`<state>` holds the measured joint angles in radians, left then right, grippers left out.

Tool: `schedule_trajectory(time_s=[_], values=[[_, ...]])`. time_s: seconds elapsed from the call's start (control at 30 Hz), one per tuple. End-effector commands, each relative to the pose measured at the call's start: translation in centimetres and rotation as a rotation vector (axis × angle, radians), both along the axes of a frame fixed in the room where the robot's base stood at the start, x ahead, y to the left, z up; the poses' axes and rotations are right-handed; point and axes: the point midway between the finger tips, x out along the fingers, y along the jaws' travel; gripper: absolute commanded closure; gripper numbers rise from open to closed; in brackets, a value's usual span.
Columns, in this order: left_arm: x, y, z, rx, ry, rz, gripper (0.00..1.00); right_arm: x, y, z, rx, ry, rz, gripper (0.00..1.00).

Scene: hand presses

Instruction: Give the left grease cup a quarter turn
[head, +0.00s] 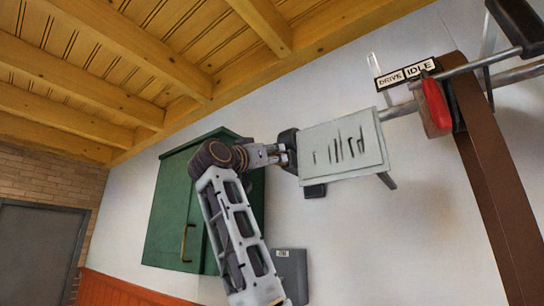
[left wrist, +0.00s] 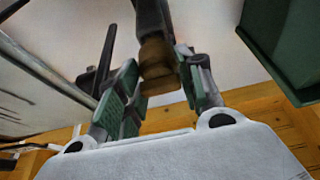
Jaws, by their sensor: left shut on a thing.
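The grease cup (left wrist: 157,66) is a brass-brown stepped cap under a dark fitting in the left wrist view. It sits between the green finger pads of my left gripper (left wrist: 160,88), which is shut on it. In the head view my left gripper (head: 284,156) is at the left end of a pale slotted cover, beside a dark bracket (head: 288,138). The cup itself is hidden there by the fingers and bracket. I cannot make out a mark on the cup that shows its turn. My right gripper is in neither view.
The pale slotted cover (head: 345,146) is close right of the gripper. A green wall cabinet (head: 175,215) is behind my left arm. Further right are a red-handled lever (head: 436,103), a brown belt (head: 490,175) and a DRIVE/IDLE sign (head: 405,74). A grey box (head: 291,272) hangs below.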

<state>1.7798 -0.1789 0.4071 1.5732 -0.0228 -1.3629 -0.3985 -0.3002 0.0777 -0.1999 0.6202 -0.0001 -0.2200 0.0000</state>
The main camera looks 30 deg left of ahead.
Motion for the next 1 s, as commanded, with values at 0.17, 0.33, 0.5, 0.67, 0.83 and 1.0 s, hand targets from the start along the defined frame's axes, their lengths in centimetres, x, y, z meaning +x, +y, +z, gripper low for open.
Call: schedule_trajectory(time_s=[0.17,0.33,0.5,0.67,0.83,1.0], values=[[0.0,0.0,0.0,0.012,-0.001,0.000,0.87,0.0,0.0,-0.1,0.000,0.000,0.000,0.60],[0.0,0.1,0.0,0.044,-0.004,0.002,0.87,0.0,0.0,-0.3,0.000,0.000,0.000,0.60],[0.0,0.1,-0.1,0.103,-0.007,0.002,0.87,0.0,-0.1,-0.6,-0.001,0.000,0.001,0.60],[0.0,0.2,-0.1,0.180,-0.013,0.003,0.87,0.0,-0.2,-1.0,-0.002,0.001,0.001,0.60],[0.0,0.2,-0.1,0.277,-0.021,0.003,0.87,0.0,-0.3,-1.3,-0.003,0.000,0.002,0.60],[0.0,0.2,-0.1,0.380,-0.028,0.003,0.87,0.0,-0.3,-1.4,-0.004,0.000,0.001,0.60]])
